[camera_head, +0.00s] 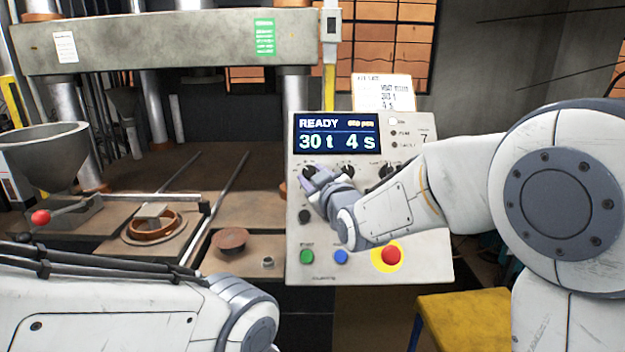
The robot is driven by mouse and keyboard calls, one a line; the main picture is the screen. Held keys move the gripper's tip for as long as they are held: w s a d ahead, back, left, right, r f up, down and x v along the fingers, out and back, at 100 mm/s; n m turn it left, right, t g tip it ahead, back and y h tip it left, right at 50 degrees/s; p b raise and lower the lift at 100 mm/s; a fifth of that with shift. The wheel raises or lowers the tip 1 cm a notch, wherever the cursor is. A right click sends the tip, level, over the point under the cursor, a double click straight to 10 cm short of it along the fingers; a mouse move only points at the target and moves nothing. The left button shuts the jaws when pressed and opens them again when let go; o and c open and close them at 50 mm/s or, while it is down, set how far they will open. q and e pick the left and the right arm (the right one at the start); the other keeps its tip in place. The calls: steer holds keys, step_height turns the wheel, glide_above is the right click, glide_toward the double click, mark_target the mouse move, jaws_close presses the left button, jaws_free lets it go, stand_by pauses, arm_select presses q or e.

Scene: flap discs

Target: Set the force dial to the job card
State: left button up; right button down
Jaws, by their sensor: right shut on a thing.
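The control panel (440,262) stands right of centre. Its display (335,133) reads READY, 30 t and 4 s. The job card (383,92) is fixed above the panel and shows 30 t and 4 s below smaller lettering. My right gripper (312,178) is at the left dial (308,171) in the dial row, shut on it and hiding much of it. Another black dial (346,169) is just right of the gripper. My left arm crosses the lower left, with its gripper out of view.
Below the dials are a green button (307,256), a blue button (341,257) and a red stop button (391,255) on a yellow ring. A hopper (45,150) and a ring mould (152,226) stand left. A yellow stool (470,318) is at lower right.

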stand_by(0.3)
steer(key=shift+c, duration=2.3)
jaws_free()
steer(key=shift+s+d+b, duration=0.2)
steer(key=shift+s+b, duration=0.1)
steer(key=shift+s, duration=0.25)
steer(key=b+v, duration=0.2)
steer(key=v, duration=0.7)
steer(key=shift+s+b, duration=0.15)
steer(key=shift+b, duration=0.15)
